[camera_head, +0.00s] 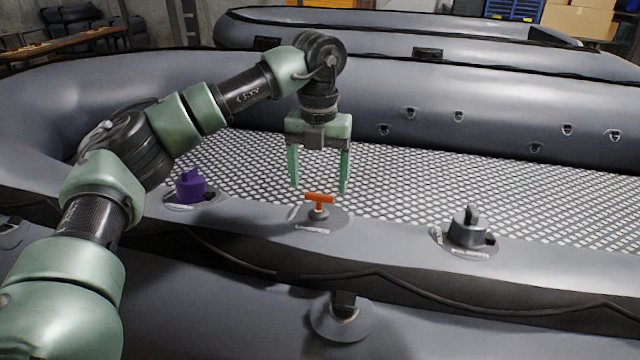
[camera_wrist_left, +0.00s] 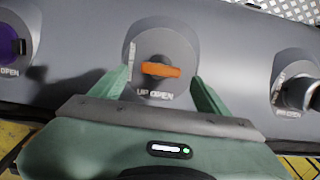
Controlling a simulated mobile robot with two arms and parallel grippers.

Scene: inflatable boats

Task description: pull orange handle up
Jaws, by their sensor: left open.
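The orange handle (camera_head: 319,198) is a small T-shaped bar on a round grey base on the near tube of the grey inflatable boat. It also shows in the left wrist view (camera_wrist_left: 160,70), above printed words that read "UP OPEN". My left gripper (camera_head: 320,190) points down just above and behind the handle in the head view, its fingers apart. In the left wrist view the fingers (camera_wrist_left: 160,82) lie on either side of the handle's base, with the handle between them and not visibly touched. My right gripper does not show.
A purple knob (camera_head: 191,186) stands on the tube to the left, and a dark grey valve knob (camera_head: 468,228) to the right. The boat's patterned floor (camera_head: 400,185) behind the handle is clear. Another grey boat (camera_head: 400,35) lies at the back.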

